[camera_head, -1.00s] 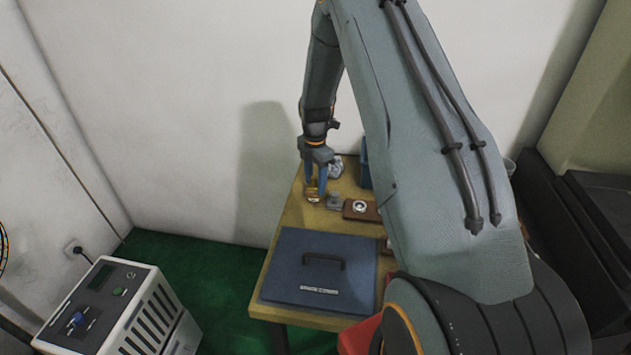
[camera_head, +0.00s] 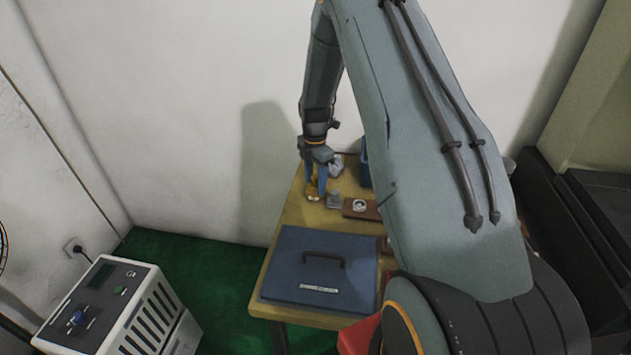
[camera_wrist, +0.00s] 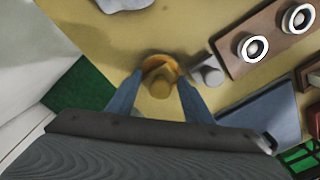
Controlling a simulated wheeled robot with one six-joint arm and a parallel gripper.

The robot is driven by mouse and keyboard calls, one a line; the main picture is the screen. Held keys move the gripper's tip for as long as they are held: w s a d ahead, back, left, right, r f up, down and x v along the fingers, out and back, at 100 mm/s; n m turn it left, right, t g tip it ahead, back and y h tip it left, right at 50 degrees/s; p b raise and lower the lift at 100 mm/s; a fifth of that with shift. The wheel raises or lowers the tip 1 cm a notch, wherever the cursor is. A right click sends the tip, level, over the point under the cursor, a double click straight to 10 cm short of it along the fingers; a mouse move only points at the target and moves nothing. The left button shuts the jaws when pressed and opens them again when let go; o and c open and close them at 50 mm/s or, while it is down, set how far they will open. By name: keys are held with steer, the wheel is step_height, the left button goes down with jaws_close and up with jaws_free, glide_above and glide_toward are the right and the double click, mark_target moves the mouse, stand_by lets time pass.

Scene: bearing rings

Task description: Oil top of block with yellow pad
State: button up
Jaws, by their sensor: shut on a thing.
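My gripper (camera_head: 316,188) points down at the far left part of the wooden table. Its blue fingers are shut on the yellow pad (camera_wrist: 160,86), which shows between them in the wrist view. A round orange-yellow thing (camera_wrist: 161,63) shows around the pad's far side; I cannot tell whether it is a dish under the pad or part of it. A small grey block (camera_head: 334,201) stands just right of the fingers. It also shows in the wrist view (camera_wrist: 208,73), close beside the pad. Whether the pad touches anything beneath is hidden.
Right of the grey block lies a brown board (camera_wrist: 272,36) with pale rings (camera_wrist: 253,48). A blue lidded case (camera_head: 290,275) fills the table's near part. A crumpled whitish thing (camera_head: 336,166) and a blue container (camera_head: 366,165) stand behind. The table (camera_head: 300,213) is bare around the gripper's left.

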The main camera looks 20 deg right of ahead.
mark_target(313, 178)
stand_by(0.4)
steer(key=shift+r+p, duration=1.8)
steer(key=shift+r, duration=1.7)
steer(key=shift+s+a+f+m, duration=0.2)
steer(key=shift+s+a+m, duration=0.1)
steer(key=shift+a+m, duration=0.2)
steer(key=s+a+f+m, duration=0.1)
steer(key=s+a+m, duration=0.3)
steer(key=m, duration=0.2)
steer(key=s+a+f+m, duration=0.1)
steer(key=s+a+m, duration=0.2)
steer(key=m, duration=0.3)
steer(key=s+a+f+m, duration=0.1)
steer(key=s+a+m, duration=0.3)
steer(key=s+m, duration=0.2)
steer(key=shift+s+a+f+b, duration=0.1)
steer(key=shift+a+f+b, duration=0.2)
steer(key=shift+a+f, duration=0.1)
steer(key=shift+s+a+m, duration=0.2)
steer(key=shift+s+m, duration=0.2)
steer(key=shift+m, duration=0.2)
